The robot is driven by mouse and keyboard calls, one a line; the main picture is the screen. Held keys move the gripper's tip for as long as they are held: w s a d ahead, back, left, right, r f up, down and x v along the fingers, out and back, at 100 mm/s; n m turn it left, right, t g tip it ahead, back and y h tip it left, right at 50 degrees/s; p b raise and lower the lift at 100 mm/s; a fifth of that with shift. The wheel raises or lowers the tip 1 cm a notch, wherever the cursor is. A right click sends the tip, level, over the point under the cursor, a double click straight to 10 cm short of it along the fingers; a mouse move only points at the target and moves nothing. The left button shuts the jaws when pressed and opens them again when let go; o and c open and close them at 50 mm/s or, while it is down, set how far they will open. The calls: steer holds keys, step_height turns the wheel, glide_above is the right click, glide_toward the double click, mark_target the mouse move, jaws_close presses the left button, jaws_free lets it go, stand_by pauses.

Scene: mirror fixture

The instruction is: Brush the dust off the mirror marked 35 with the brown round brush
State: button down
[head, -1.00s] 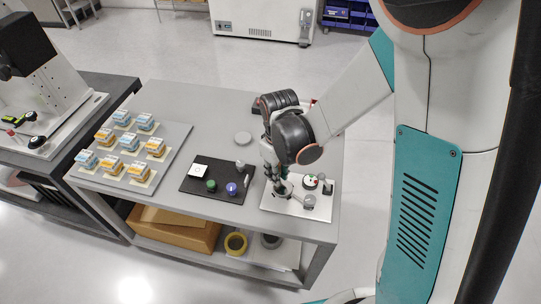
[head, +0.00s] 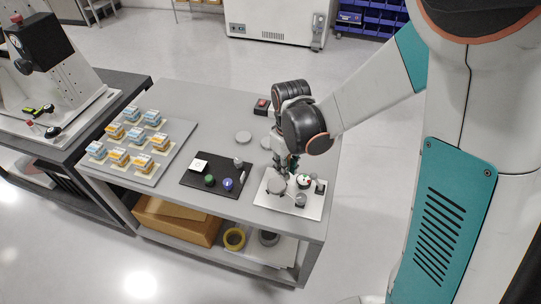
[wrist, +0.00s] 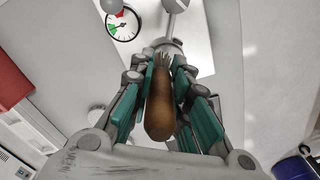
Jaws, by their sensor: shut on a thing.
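The brown round brush (wrist: 160,110) shows in the wrist view, handle toward me and pale bristles pointing away. My gripper (wrist: 165,95) is shut on it, teal pads on both sides of the handle. In the head view my gripper (head: 289,170) is above the back edge of the white fixture plate (head: 265,200). A round grey disc (head: 277,186), apparently a mirror, stands on that plate, with a smaller round grey piece (head: 300,200) near the front edge. I cannot read the mark 35 or make out dust. Whether the bristles touch anything is unclear.
A dial (head: 304,181) with red and green marks sits on the plate. To its left, a black mat (head: 208,186) holds a white card and green and blue knobs. A tray (head: 172,172) of several small boxes is farther left.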

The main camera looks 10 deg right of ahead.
steer(key=shift+r+p, duration=1)
steer(key=shift+r, duration=0.8)
